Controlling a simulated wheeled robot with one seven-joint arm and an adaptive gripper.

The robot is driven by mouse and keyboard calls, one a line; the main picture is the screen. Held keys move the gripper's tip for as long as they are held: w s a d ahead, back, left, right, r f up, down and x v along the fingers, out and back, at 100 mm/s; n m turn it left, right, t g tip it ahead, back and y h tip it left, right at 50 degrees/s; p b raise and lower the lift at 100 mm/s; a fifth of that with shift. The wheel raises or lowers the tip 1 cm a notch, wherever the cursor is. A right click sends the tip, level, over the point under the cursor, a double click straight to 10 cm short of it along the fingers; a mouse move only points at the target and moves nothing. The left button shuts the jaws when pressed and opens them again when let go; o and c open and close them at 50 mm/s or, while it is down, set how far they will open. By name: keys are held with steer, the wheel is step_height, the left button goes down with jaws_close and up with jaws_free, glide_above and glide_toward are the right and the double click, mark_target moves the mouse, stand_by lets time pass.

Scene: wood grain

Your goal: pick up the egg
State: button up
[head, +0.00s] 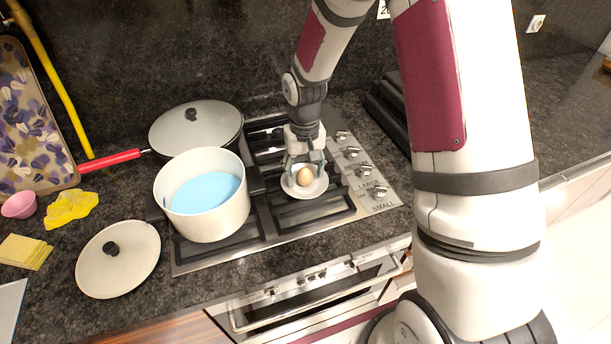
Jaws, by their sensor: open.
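A brown egg (305,176) sits on a small white plate (304,193) on the stove's front right grate. My gripper (305,170) reaches down over the plate from behind. Its fingers are apart, one on each side of the egg. The picture is too small to tell whether either finger touches the egg.
A white pot (207,222) with blue contents stands on the stove left of the plate, with a lidded pan (196,131) behind it. A loose lid (118,260) lies on the counter (185,285). Control knobs (367,171) line the stove's right side.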

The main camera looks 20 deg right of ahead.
steer(key=shift+f, duration=0.2)
steer(key=c, duration=1.2)
steer(key=shift+r, duration=0.15)
steer(key=shift+c, duration=0.2)
steer(key=shift+w+r, duration=0.1)
steer(key=shift+r, duration=0.45)
step_height(320, 180, up, 2)
steer(key=shift+r+b, duration=0.1)
steer(key=shift+b, duration=0.3)
steer(key=s+d+r+b, duration=0.1)
steer(key=s+d, duration=0.3)
steer(key=d, duration=0.3)
steer(key=s+d+r, duration=0.1)
steer(key=s+d, duration=0.3)
steer(key=d, duration=0.2)
steer(key=p, duration=0.2)
glide_toward(304, 168)
steer(key=s+a+r, duration=0.3)
steer(key=s+a, duration=0.1)
steer(key=w+a+r+b, duration=0.1)
steer(key=w+a, duration=0.1)
steer(key=a, duration=0.8)
steer(key=w+a+b, duration=0.1)
steer(key=a, duration=0.9)
steer(key=shift+w+r+b, duration=0.4)
